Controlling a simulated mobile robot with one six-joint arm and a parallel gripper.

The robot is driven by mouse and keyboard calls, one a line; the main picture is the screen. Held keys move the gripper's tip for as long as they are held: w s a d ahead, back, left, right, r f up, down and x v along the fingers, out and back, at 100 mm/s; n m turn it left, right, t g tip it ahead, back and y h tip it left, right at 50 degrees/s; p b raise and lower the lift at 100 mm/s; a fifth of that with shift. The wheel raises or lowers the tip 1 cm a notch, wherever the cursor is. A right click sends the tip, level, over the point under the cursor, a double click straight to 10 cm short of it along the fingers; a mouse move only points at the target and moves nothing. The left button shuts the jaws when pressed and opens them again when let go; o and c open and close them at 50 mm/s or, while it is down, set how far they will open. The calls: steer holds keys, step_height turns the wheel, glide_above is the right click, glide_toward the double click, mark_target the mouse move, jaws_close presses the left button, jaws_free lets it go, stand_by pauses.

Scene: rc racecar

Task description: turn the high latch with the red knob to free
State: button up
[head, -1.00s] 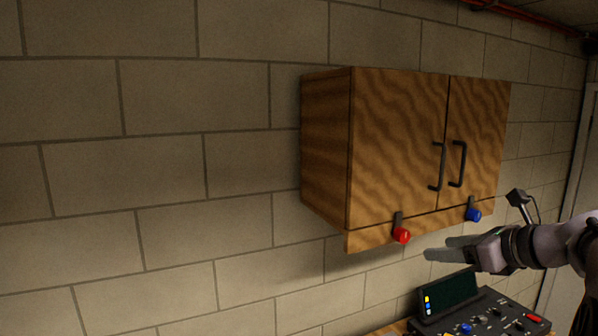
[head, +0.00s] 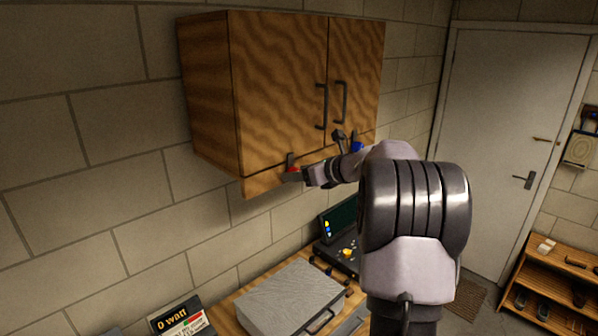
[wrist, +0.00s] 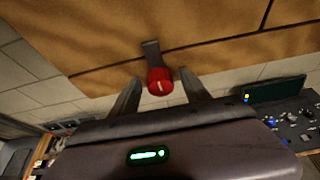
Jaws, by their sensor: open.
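The wooden wall cabinet (head: 275,85) has two shut doors. The latch with the red knob (head: 292,169) is at the bottom of its left door. Its dark bar (wrist: 151,50) points up across the seam onto the door. My gripper (head: 296,175) is at the red knob, which is partly hidden in the head view. In the wrist view the red knob (wrist: 159,82) shows between the two spread fingertips, with a gap on each side. My gripper is open and does not visibly touch the knob.
A second latch with a blue knob (head: 357,147) is at the right door, close to my arm. Dark door handles (head: 322,105) stick out above. Below are a bench with a grey case (head: 290,297) and a dark control console (head: 345,255).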

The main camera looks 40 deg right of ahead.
jaws_close()
steer(key=shift+f+b, duration=0.1)
steer(key=shift+b, duration=0.5)
steer(key=n+t+h+b, duration=0.1)
steer(key=n+b, duration=0.3)
steer(key=b, duration=0.7)
steer(key=a+n+t+h+b, duration=0.1)
steer(key=n+h+b, duration=0.2)
steer(key=b, duration=0.8)
steer(key=f+n+t+h+b, duration=0.1)
steer(key=n+h+b, duration=0.1)
steer(key=n+b, duration=0.4)
steer(key=shift+a+f+t+h+b, duration=0.15)
steer(key=shift+t+h+b, duration=0.2)
steer(key=shift+b, duration=2.4)
steer(key=shift+r+n, duration=0.2)
steer(key=shift+n, duration=0.2)
